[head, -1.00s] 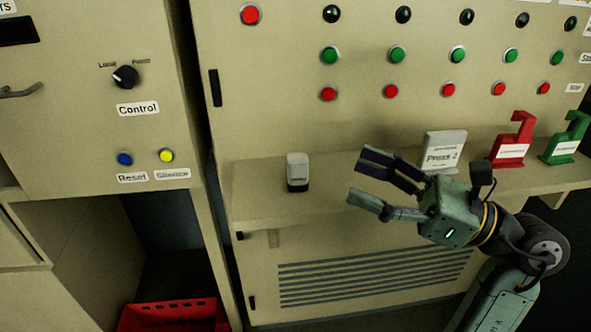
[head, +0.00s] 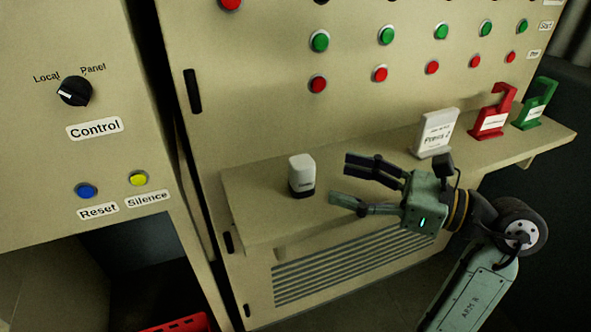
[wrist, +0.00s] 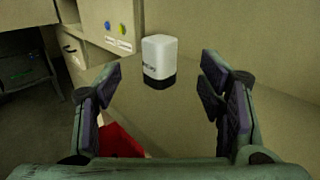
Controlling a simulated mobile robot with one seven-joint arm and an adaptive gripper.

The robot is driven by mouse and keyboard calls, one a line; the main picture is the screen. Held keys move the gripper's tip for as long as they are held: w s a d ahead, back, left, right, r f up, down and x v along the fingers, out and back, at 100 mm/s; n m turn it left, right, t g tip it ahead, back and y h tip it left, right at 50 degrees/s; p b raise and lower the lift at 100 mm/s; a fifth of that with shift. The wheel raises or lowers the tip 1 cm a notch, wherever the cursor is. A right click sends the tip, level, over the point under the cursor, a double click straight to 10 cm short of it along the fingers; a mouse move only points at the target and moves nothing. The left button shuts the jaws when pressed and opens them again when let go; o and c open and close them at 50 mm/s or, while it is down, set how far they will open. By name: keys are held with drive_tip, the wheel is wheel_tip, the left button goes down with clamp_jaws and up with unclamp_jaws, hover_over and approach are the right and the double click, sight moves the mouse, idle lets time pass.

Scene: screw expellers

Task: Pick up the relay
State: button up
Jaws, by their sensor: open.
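The relay (head: 302,176) is a small block with a white top and a black base. It stands upright on the narrow shelf of the cabinet, left of my gripper in the head view. My gripper (head: 338,180) is open and empty, its fingers pointing left toward the relay, with a gap between. In the wrist view the relay (wrist: 159,62) is ahead, between the two spread fingers (wrist: 160,92) and beyond their tips. Dark writing on its side is too small to read.
On the shelf (head: 262,208) to the right stand a white sign (head: 436,132), a red holder (head: 493,115) and a green holder (head: 535,107). The button panel (head: 260,90) rises behind the shelf. A red crate (head: 180,325) is low at the left.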

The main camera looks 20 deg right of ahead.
sight(301, 167)
drive_tip(key=p+x, duration=0.2)
drive_tip(key=x, duration=0.6)
drive_tip(key=shift+w+a, duration=0.2)
drive_tip(key=shift+w, duration=0.05)
drive_tip(key=shift+c, duration=0.2)
drive_tip(key=c, duration=1.2)
drive_tip(key=shift+c, duration=0.3)
drive_tip(key=shift+r, duration=0.15)
